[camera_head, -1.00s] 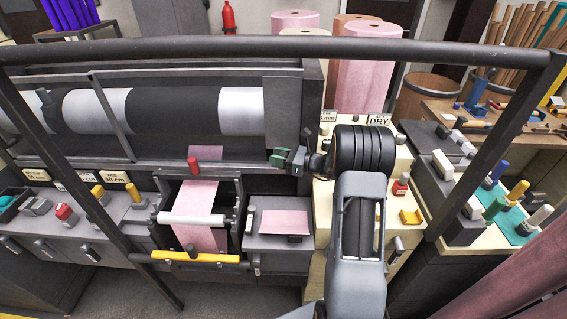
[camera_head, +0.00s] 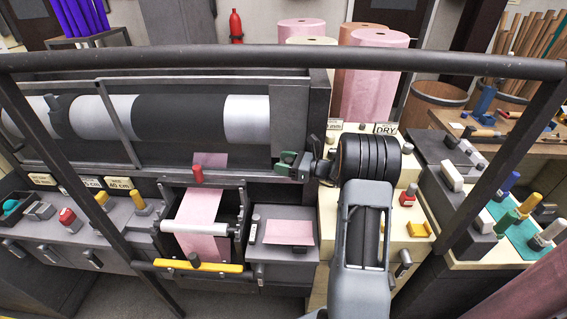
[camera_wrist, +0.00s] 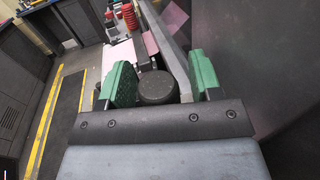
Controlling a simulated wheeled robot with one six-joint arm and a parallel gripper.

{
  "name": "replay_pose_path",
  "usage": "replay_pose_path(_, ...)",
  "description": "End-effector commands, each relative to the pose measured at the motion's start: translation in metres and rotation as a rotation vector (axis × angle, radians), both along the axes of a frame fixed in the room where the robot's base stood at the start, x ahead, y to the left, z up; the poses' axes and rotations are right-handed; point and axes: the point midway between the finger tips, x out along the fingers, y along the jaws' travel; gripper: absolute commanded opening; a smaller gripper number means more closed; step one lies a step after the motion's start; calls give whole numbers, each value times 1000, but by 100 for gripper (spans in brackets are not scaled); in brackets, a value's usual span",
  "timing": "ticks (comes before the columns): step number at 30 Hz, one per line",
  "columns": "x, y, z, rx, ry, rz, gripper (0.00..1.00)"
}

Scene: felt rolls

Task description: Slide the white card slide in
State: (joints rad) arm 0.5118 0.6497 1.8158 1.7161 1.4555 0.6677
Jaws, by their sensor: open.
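My gripper (camera_head: 290,164) is open and empty, in front of the right end of the large roller machine. In the wrist view its two green fingers (camera_wrist: 160,82) stand apart, with a dark round knob showing between or beyond them; I cannot tell its distance. A white block (camera_head: 452,177) sits on a dark box on the right bench, well right of my gripper. Smaller white-topped pieces (camera_head: 485,221) stand nearer on that bench. I cannot tell which white piece is the card slide, nor how far in it is.
A dark rail (camera_head: 280,59) crosses the view, with slanted posts at both sides. A pink sheet (camera_head: 289,231) lies on a grey box beside the yellow bar (camera_head: 198,265). A cream cabinet (camera_head: 332,215) stands behind my arm. Pink felt rolls (camera_head: 372,85) stand at the back.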

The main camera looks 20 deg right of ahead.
Motion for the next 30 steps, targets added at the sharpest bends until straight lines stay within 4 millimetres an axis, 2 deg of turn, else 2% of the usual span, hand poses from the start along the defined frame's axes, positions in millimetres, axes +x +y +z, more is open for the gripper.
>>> replay_pose_path(5, -10, -13, -2, -2, -1, -3, 58)
replay_pose_path(15, -55, -66, -2, -1, 1, -4, 58)
replay_pose_path(21, -75, -90, -1, 0, -1, -2, 58)
replay_pose_path(30, -88, -105, 0, 0, 0, 0, 58)
